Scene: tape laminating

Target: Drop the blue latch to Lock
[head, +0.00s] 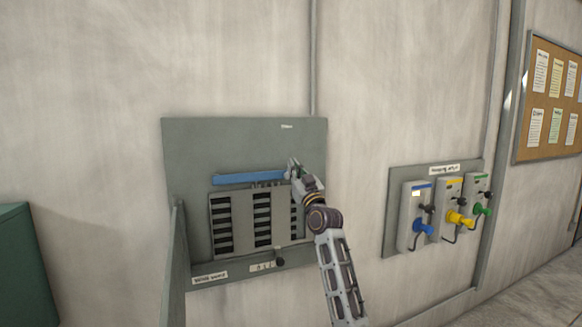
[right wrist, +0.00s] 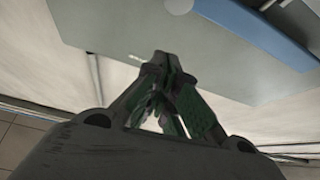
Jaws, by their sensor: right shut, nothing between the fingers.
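The blue latch (head: 248,178) is a long bar across the grey panel (head: 190,150), lying nearly level above the rows of dark slots. It also shows in the right wrist view as a blue shape (right wrist: 265,32) at the upper right. My right gripper (head: 293,167) is at the right end of the blue bar, and its fingers are shut and empty. In the right wrist view the fingertips (right wrist: 163,62) meet, with the blue bar beyond them to the right. Whether the gripper touches the bar I cannot tell. My left gripper is not in view.
An open grey door (head: 178,265) stands at left. Blue, yellow and green plugged units (head: 410,215) hang at right. A green cabinet (head: 25,265) is at far left.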

